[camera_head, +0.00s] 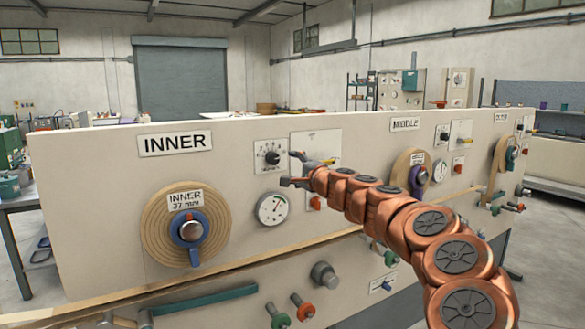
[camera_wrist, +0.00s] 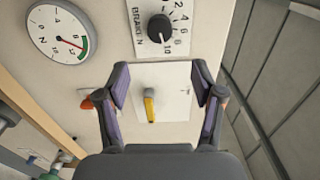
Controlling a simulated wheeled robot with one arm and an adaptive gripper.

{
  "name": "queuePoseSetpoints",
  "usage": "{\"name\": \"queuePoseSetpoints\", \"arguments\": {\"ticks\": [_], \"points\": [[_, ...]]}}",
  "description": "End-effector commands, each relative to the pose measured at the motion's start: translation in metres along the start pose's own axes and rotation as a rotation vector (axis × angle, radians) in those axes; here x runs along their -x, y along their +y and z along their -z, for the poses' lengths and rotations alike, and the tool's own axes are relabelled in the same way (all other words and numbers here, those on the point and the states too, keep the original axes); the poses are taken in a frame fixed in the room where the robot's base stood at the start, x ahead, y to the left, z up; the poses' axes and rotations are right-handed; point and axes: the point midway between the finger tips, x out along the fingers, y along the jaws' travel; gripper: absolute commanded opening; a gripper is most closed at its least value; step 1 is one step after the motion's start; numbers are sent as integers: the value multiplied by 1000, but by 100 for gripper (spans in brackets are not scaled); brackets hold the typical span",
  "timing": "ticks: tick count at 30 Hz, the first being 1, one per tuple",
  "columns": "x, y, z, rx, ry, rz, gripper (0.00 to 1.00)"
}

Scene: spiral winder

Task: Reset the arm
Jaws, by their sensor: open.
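My copper-coloured arm reaches in from the lower right of the head view, and my gripper (camera_head: 290,168) is in front of the winder panel (camera_head: 100,180), near the inner station. In the wrist view my gripper (camera_wrist: 165,82) is open and empty. Its two dark fingers stand on either side of a yellow lever (camera_wrist: 149,105) on a white plate (camera_wrist: 165,75). The lever seems to point down the wrist picture. I cannot tell whether a finger touches it. The lever's yellow tip (camera_head: 329,162) shows beside the gripper in the head view.
The brake dial (camera_head: 270,156) and round gauge (camera_head: 272,208) are close to the gripper. The inner spool (camera_head: 160,240) is at left, the middle spool (camera_head: 402,172) behind my arm. A rail, knobs and a green bar (camera_head: 205,300) run below. Open air lies above the panel.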

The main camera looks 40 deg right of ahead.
Motion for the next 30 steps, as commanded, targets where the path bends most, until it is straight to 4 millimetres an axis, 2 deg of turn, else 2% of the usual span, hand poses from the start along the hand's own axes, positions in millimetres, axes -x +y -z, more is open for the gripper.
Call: {"name": "queuePoseSetpoints", "arguments": {"ticks": [16, 20, 23, 26, 30], "points": [[1, 0, 0, 0, 0, 0, 67], [1, -4, -14, 17, -27, -1, 67], [3, -12, -48, 61, -95, -3, 67], [10, -22, -101, 134, -205, -11, 67], [32, -26, -186, 259, -381, -36, 67]]}}
